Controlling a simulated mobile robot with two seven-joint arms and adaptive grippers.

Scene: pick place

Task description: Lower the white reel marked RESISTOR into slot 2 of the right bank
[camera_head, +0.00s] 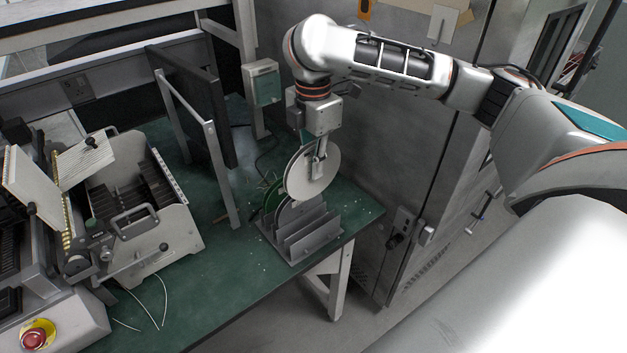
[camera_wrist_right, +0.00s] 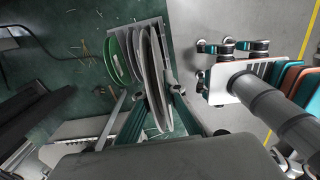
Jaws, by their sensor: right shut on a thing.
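A white reel (camera_head: 304,182) hangs upright below my right gripper (camera_head: 319,166), which is shut on its upper part. In the right wrist view the held reel (camera_wrist_right: 155,80) shows nearly edge-on at the gripper (camera_wrist_right: 158,100). A grey slotted rack (camera_head: 311,240) stands on the green bench beneath it. The held reel is over the rack's back part; whether its lower edge has entered a slot I cannot tell. A green reel (camera_head: 271,197) and another pale reel (camera_head: 290,211) stand in the rack behind it. The RESISTOR marking and slot numbers are not readable. My left gripper is not in view.
A dark upright panel on a metal frame (camera_head: 206,130) stands left of the rack. A grey machine with feeder slots (camera_head: 175,228) is further left. A grey cabinet (camera_head: 400,150) stands behind the bench edge. The bench left of the rack is mostly clear.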

